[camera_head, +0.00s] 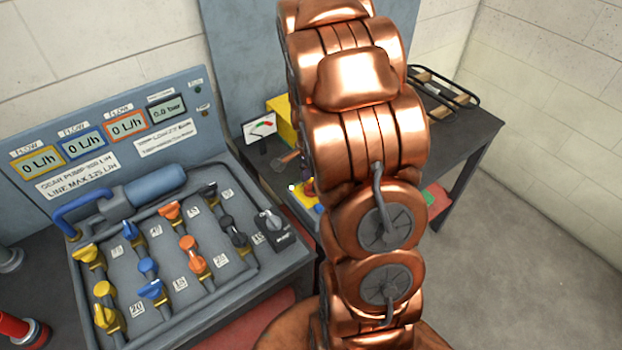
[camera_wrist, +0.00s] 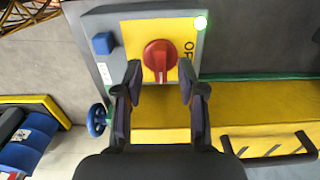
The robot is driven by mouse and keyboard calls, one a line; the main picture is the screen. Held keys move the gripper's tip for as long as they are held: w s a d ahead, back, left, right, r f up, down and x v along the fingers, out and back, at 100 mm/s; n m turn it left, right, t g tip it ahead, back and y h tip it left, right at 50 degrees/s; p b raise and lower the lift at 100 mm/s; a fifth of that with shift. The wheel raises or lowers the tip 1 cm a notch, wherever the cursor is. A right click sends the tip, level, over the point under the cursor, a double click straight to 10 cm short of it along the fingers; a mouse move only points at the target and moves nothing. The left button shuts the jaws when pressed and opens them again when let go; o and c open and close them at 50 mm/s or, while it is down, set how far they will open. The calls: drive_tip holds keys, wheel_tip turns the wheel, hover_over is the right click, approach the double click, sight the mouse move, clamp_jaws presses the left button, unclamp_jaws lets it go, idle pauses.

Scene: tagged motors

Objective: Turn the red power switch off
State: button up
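The red power switch (camera_wrist: 160,56) is a round rotary knob on a yellow plate (camera_wrist: 136,29) of a grey box, seen in the wrist view. Its raised grip bar runs roughly up and down in the picture. Lettering beginning "OF" stands to its right, partly hidden by a finger. My gripper (camera_wrist: 160,80) is open, with one dark finger on each side of the knob's lower part. I see gaps between fingers and knob and cannot tell the depth between them. In the head view my copper arm hides the gripper, and I cannot make out the switch.
In the head view a valve panel (camera_head: 205,300) stands left of my arm; open floor (camera_head: 540,260) lies right.

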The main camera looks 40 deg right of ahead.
drive_tip(key=shift+f, duration=0.65)
clamp_jaws()
